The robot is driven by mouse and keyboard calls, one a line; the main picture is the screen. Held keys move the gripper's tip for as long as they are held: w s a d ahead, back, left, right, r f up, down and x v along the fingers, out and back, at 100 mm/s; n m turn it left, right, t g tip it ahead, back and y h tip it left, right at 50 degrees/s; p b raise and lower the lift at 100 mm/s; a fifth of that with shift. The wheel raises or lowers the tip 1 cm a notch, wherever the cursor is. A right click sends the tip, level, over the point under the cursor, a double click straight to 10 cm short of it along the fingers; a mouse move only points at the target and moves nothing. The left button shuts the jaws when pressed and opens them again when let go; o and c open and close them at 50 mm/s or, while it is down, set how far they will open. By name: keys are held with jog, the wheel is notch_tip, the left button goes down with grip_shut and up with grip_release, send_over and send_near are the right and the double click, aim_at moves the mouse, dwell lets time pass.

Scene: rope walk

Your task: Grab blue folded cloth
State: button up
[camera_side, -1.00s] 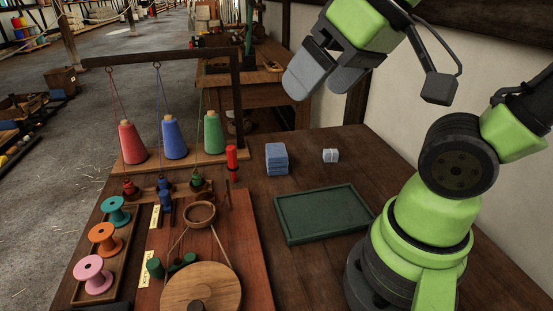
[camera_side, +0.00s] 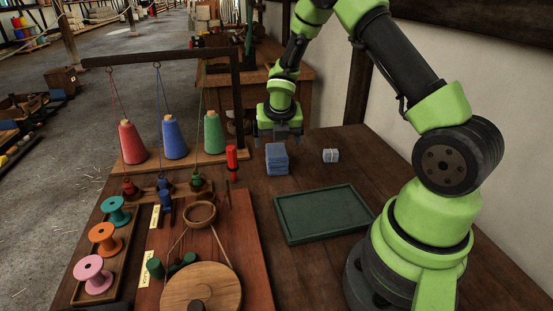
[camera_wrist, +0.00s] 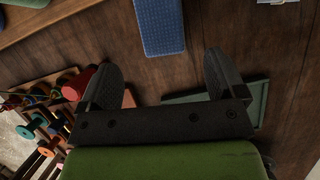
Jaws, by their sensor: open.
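The blue folded cloth (camera_side: 277,159) lies as a small layered stack on the wooden table, behind the green tray. My gripper (camera_side: 278,139) points down just above and slightly behind the cloth in the side view, with its fingers apart. In the wrist view the cloth (camera_wrist: 160,27) shows at the top centre, beyond the tips of my open gripper (camera_wrist: 163,75). The cloth is not between the fingers there, and nothing is held. The cloth's upper end is cut off by the wrist view's edge.
A small white-grey bundle (camera_side: 331,155) lies right of the cloth. An empty green tray (camera_side: 322,213) lies in front. A red cylinder (camera_side: 232,157) and a wooden frame with red, blue and green cones (camera_side: 213,132) stand to the left. Bare table surrounds the cloth.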

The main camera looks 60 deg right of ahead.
aim_at(277, 151)
jog(key=x, duration=0.4)
jog(key=shift+f, duration=0.15)
jog(key=shift+d+x, duration=0.2)
jog(key=shift+x, duration=1.15)
jog(key=shift+d+x, duration=0.15)
jog(key=shift+x, duration=1.15)
jog(key=shift+w, duration=0.15)
jog(key=c, duration=1)
jog(key=shift+r, duration=0.25)
